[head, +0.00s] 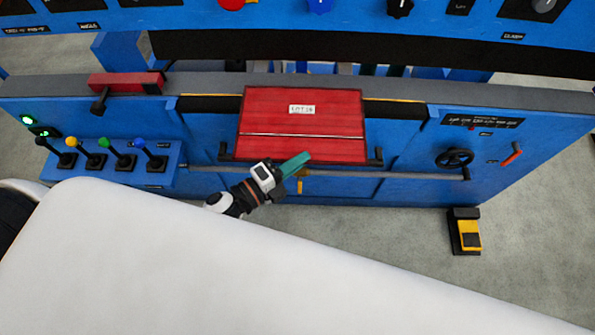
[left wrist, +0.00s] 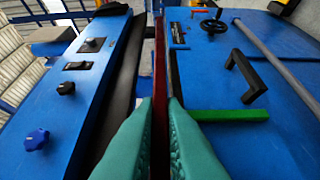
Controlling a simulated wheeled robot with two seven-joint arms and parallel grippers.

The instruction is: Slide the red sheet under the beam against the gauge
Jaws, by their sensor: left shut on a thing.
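The red sheet (head: 302,118) carries a small white label and lies in the middle of the blue machine, over the grey bed edge and its front. Its far edge is near the opening below the dark beam (head: 400,54), with a visible gap between them in the picture. My left gripper (head: 295,165) has teal fingers shut on the sheet's near edge, right of its middle. In the left wrist view the sheet (left wrist: 160,75) shows edge-on between the fingertips (left wrist: 160,110). I cannot make out the gauge; the beam hides the space behind it. My right gripper is not in view.
Black brackets (head: 376,157) flank the sheet's near corners. A red block (head: 125,83) sits on the bed at left. Coloured levers (head: 110,158) stand at left, a handwheel (head: 454,158) at right. A yellow pedal (head: 466,234) is on the floor.

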